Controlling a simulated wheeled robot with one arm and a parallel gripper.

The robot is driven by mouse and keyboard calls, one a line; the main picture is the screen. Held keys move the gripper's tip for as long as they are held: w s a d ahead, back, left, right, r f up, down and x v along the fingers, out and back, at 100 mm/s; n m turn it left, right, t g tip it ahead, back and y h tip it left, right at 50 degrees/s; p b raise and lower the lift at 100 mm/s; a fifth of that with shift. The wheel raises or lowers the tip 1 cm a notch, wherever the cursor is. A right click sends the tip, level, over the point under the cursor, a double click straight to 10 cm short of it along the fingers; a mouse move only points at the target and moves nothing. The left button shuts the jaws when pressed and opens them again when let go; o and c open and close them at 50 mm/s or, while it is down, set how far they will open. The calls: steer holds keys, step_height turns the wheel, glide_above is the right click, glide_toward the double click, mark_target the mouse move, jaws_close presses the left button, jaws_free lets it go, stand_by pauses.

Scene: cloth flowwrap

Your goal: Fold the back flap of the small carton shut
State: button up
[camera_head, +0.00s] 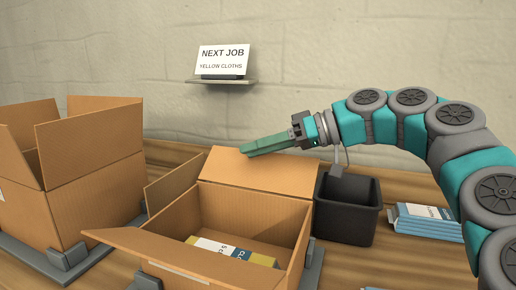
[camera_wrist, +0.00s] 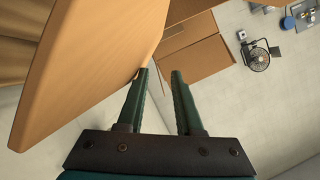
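The small carton (camera_head: 270,218) stands open at the centre of the head view. Its back flap (camera_head: 265,171) tilts up and away at the far side. My gripper (camera_head: 246,150) points left just above or behind the upper edge of this flap; I cannot tell if it touches. In the wrist view my gripper (camera_wrist: 160,74) is open, with an empty gap between its green fingers. A large cardboard panel (camera_wrist: 90,60), probably the back flap, lies close beside the left finger. The left flap (camera_head: 172,184) and front flap (camera_head: 175,252) stand open outward.
A package with a blue, white and yellow wrapper (camera_head: 250,256) lies inside the carton. A larger open carton (camera_head: 90,180) stands at left. A black bin (camera_head: 345,215) and blue-white packets (camera_head: 425,220) are at right. A sign (camera_head: 222,60) sits on the wall shelf.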

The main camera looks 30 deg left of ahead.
mark_target(295, 163)
jaws_close()
stand_by(1.2)
jaws_free()
steer(key=shift+v, duration=3.95)
